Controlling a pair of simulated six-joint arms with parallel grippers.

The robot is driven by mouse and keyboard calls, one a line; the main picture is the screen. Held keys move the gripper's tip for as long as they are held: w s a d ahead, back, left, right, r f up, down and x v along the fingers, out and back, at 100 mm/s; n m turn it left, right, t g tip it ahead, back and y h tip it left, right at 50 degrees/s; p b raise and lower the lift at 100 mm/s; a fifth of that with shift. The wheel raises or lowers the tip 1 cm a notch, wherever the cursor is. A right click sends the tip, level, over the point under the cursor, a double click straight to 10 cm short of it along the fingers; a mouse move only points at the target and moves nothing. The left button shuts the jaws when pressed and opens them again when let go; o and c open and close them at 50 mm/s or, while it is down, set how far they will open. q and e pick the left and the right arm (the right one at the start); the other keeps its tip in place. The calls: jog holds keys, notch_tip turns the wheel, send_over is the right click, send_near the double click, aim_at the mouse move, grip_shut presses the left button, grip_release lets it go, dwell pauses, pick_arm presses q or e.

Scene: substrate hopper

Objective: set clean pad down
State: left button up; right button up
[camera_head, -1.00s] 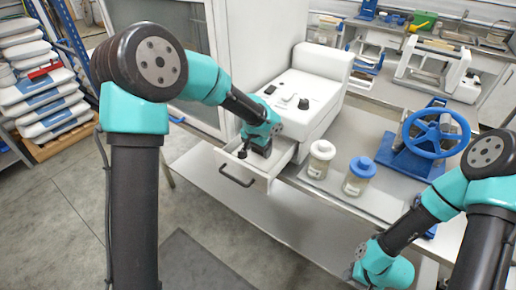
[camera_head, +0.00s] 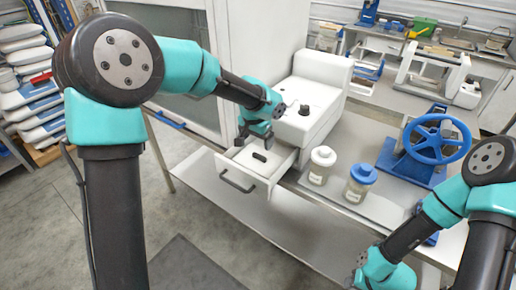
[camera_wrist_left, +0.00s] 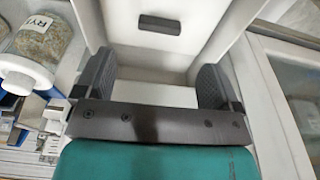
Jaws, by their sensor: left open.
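A small dark block, the likely pad (camera_head: 259,156), lies on the white floor of the open drawer (camera_head: 233,171). In the left wrist view the dark block (camera_wrist_left: 160,25) lies alone on the white surface, beyond the fingertips and apart from them. My left gripper (camera_head: 254,140) is above the back part of the drawer. Its fingers stand wide apart with nothing between them, as the left wrist view (camera_wrist_left: 163,84) shows. My right arm comes in from the lower right, and its gripper is outside the picture.
The drawer belongs to a white machine (camera_head: 310,108) on the bench. A white-lidded jar (camera_head: 320,165) and a blue-lidded jar (camera_head: 359,184) stand to its right. A blue handwheel device (camera_head: 436,140) is further right. Open floor lies in front of the drawer.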

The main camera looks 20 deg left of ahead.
pick_arm(q)
jog(key=r, duration=0.4)
jog(key=shift+s+a, duration=0.1)
jog(key=shift+s, duration=0.2)
dwell(1.1)
